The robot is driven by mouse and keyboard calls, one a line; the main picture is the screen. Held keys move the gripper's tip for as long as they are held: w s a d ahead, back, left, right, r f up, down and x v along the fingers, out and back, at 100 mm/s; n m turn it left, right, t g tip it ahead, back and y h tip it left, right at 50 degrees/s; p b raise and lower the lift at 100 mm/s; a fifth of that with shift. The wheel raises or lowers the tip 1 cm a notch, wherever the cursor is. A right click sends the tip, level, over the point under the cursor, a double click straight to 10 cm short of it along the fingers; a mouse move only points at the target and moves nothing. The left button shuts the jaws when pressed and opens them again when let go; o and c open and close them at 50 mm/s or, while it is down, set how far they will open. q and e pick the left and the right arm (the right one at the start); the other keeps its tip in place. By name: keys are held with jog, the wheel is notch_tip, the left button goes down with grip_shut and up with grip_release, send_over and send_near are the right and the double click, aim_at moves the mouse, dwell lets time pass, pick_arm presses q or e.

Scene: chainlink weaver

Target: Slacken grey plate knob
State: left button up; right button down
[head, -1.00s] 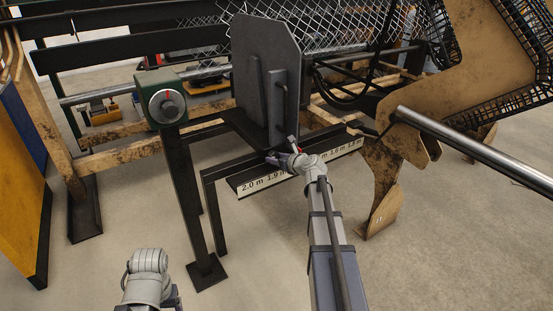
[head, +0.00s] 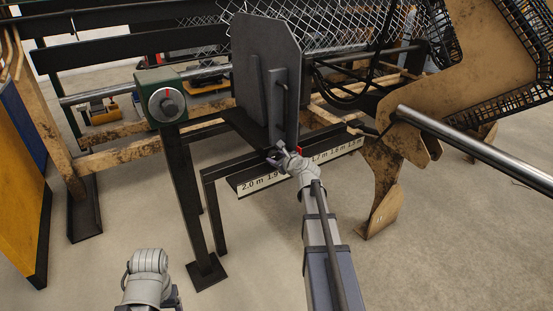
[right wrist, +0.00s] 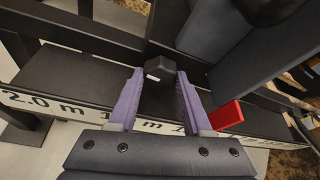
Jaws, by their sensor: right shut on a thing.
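The tall grey plate (head: 262,38) with clipped upper corners stands upright on the dark measuring rail (head: 240,184), a handle on its face. At its foot, a small dark knob (right wrist: 161,69) with a pale mark shows in the right wrist view. My right gripper (right wrist: 159,76) has its purple fingers on either side of this knob, shut on it. In the head view my right gripper (head: 275,156) is at the plate's foot and hides most of the knob. A red pointer (right wrist: 226,115) is just right of the fingers. My left gripper (head: 150,300) is at the bottom edge, its fingers mostly hidden.
A green box with a round dial (head: 167,105) stands on a post left of the plate. Chain-link mesh (head: 345,25) runs behind. A metal bar (head: 475,150) and a brown machine panel (head: 440,85) stand at right. The floor in front is clear.

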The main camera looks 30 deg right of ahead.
jog(key=shift+a+f+n+h+b, duration=0.1)
jog(key=shift+n+h+b, duration=0.45)
jog(key=shift+n, duration=0.45)
jog(key=shift+c, duration=1.8)
grip_release()
jog(key=shift+s, duration=0.1)
jog(key=p+v, duration=0.2)
jog(key=v, duration=0.5)
jog(key=shift+s+a, duration=0.15)
jog(key=shift+s, duration=0.2)
jog(key=shift+p, duration=0.3)
